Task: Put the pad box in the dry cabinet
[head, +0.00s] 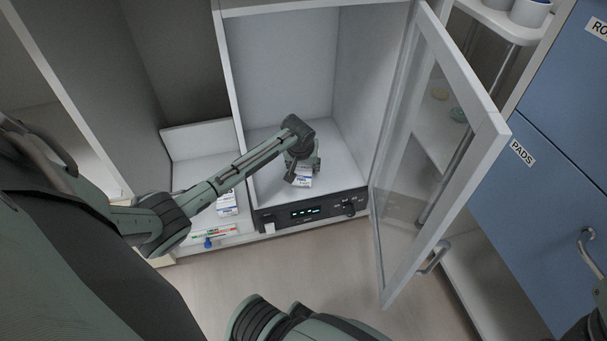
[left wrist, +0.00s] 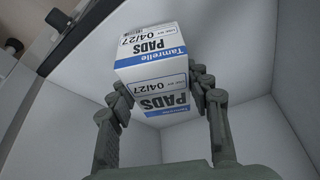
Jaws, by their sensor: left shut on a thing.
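The dry cabinet (head: 285,65) stands open, with its glass door (head: 405,150) swung out to the right. My left gripper (head: 301,171) is inside it, just behind the front edge above the control panel. It is shut on the pad box (head: 304,181), a small white and blue carton. In the left wrist view the pad box (left wrist: 155,75) sits between the two fingers (left wrist: 160,105), its "PADS" and "04/27" print upside down. Whether the box touches the cabinet floor cannot be told. My right gripper is not in view.
Left of the cabinet, another white and blue carton (head: 227,203) stands on a low shelf, with a blue-capped item (head: 208,243) near its front edge. Blue drawers (head: 530,185), one labelled "PADS", are at the right. The cabinet floor (head: 262,185) around the gripper looks clear.

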